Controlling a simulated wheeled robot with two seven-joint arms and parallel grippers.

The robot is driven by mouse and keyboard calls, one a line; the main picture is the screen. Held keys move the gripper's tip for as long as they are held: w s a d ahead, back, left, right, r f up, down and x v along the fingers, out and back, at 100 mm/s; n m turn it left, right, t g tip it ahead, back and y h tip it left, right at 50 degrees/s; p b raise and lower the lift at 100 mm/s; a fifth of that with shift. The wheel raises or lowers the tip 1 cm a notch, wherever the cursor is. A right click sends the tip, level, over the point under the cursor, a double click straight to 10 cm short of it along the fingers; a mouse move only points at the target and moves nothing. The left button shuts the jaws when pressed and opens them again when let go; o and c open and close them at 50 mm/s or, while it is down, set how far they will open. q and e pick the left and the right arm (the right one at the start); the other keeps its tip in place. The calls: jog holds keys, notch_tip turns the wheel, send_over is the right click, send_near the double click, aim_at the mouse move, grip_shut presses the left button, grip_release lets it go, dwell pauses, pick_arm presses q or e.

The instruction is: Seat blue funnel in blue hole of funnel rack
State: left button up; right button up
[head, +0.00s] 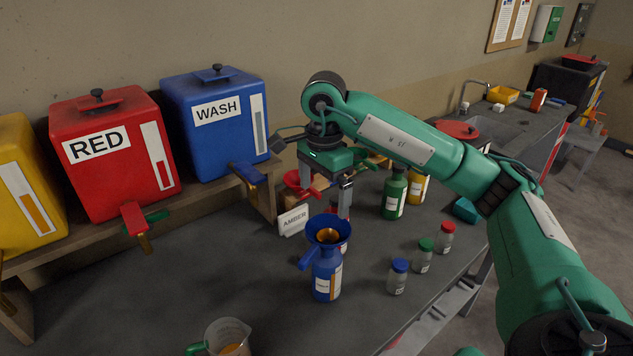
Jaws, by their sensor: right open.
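The blue funnel (327,228) sits in the mouth of a blue bottle (326,275) on the dark bench, with its handle to the left. Something amber-brown shows inside its bowl. My right gripper (326,192) points down, open, just behind and above the blue funnel, apart from it. A red funnel-like piece (298,181) shows beside the gripper's left finger. The funnel rack and its blue hole cannot be made out; my right gripper and arm cover part of that area. My left gripper is not in view.
An AMBER sign (293,220) stands left of the blue funnel. A green bottle (395,193) and several small capped jars (397,278) stand to the right. A measuring jug (228,336) is at the front. RED (105,155) and WASH (215,122) tanks stand on a shelf.

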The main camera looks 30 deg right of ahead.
notch_tip(320, 180, down, 3)
jog(key=p, duration=0.3)
send_over(323, 238)
jog(key=s+a, duration=0.1)
jog(key=s, duration=0.1)
jog(key=f, duration=0.6)
jog(key=shift+w+f, duration=0.1)
jog(key=shift+w, duration=0.1)
notch_tip(323, 238, down, 3)
jog(key=shift+w+f+p, duration=0.1)
jog(key=shift+p, duration=0.25)
jog(key=shift+f, duration=0.35)
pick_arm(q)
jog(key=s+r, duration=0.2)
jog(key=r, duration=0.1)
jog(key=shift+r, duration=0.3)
pick_arm(e)
jog(key=shift+c, duration=0.4)
jog(key=c, duration=0.7)
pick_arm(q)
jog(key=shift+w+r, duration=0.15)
pick_arm(e)
jog(key=shift+r, duration=0.8)
